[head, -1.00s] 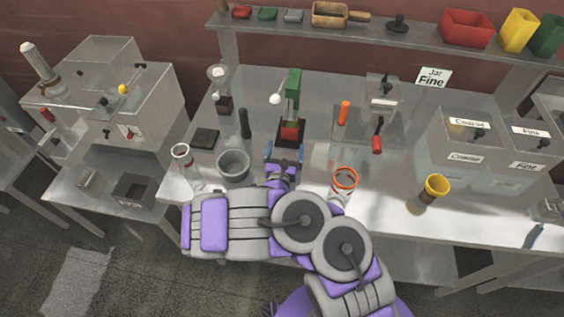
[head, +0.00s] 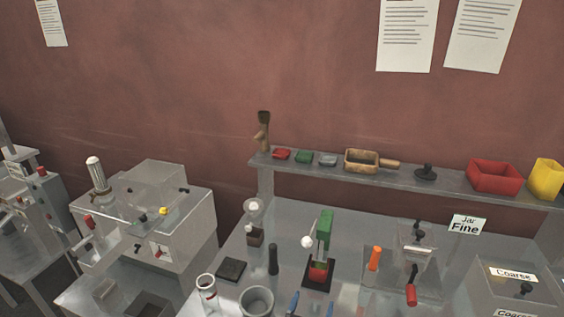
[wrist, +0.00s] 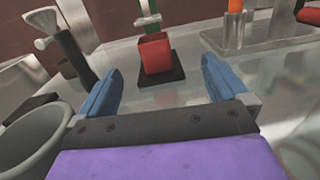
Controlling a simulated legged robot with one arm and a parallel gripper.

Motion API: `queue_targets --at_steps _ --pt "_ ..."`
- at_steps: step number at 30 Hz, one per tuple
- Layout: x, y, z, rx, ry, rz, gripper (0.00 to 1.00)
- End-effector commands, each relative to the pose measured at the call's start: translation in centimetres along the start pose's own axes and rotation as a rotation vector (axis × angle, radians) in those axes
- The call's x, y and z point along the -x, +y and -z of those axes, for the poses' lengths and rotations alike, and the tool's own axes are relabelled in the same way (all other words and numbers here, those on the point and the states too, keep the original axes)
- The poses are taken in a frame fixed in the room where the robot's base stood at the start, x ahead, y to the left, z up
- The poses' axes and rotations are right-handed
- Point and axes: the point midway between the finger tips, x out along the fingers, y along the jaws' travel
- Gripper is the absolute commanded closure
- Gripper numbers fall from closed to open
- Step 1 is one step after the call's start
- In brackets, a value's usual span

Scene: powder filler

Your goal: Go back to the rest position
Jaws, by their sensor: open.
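My gripper (wrist: 163,90) is open and empty in the wrist view, its two blue fingers spread apart above the metal table. A red cup on a black base (wrist: 156,55) stands beyond the fingertips, apart from them. In the head view only the blue fingertips of my gripper (head: 311,302) show at the bottom edge, in front of the green press (head: 324,228) with its red cup (head: 318,271). The rest of my arm is out of the head view.
A grey bowl (wrist: 32,135) is close to the left of my gripper. A glass jar (head: 207,290) and a black pad (head: 231,270) lie left of the press. An orange-handled device (head: 374,258) stands right. A shelf (head: 400,180) runs behind.

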Motion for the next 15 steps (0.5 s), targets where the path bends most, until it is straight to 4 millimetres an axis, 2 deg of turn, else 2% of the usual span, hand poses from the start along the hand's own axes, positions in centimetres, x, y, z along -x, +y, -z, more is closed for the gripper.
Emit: queue_targets --at_steps 5,7,11,15 --pt "-2.3 -4.7 -7.2 -0.108 -0.145 0.201 0.00" --pt "-2.7 -7.3 -10.3 -0.162 -0.209 0.302 0.00" --pt "-2.3 -12.4 -15.2 -0.259 -0.313 0.494 0.00" --pt "-0.4 -17.7 -19.2 -0.370 -0.405 0.703 0.00"
